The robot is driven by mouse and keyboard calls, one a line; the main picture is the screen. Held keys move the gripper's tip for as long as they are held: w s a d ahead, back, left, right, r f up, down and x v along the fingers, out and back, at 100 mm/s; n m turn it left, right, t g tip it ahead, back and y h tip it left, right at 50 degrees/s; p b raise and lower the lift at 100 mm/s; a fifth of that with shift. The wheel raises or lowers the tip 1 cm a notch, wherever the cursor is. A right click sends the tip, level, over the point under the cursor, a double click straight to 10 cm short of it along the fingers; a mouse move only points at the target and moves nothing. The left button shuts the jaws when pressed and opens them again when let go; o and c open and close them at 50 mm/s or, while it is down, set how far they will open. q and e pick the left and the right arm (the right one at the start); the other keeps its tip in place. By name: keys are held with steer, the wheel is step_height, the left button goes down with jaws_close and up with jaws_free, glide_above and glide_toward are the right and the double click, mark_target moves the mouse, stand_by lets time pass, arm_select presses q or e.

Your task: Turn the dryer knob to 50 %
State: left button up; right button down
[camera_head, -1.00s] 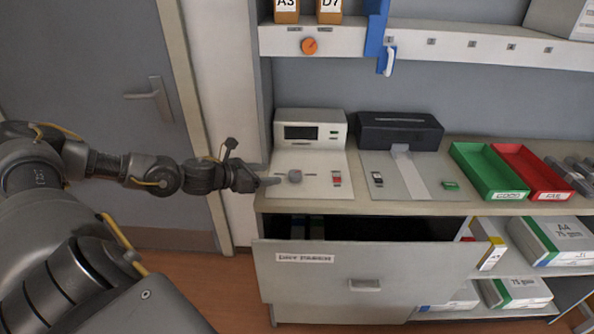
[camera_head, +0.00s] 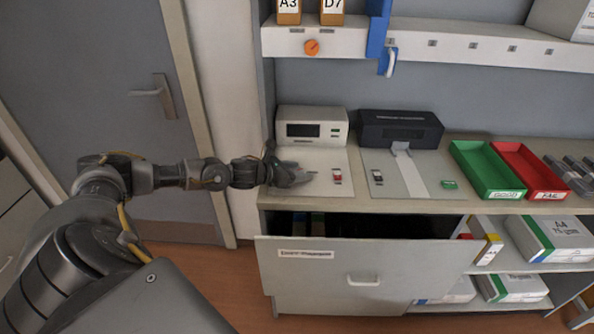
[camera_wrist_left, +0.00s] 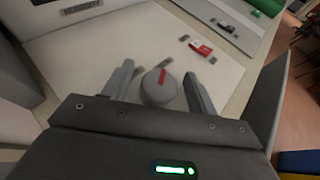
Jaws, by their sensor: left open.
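The dryer knob (camera_wrist_left: 160,88) is a round grey knob with a red pointer mark, on a pale panel (camera_head: 325,187) at the left end of the counter. In the left wrist view it sits between the two fingers of my left gripper (camera_wrist_left: 158,78), which is open with a finger on each side. Gaps show beside the knob there, and contact cannot be made out. In the head view my left gripper (camera_head: 298,178) is over the panel and hides the knob. My right gripper is out of view.
A white unit with a dark display (camera_head: 312,128) stands behind the panel, with a red switch (camera_head: 337,178) to the right. A black device (camera_head: 400,130), green tray (camera_head: 488,170) and red tray (camera_head: 532,172) stand farther right. An open drawer (camera_head: 360,275) juts out below.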

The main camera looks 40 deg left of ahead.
arm_select(q)
steer(key=c, duration=1)
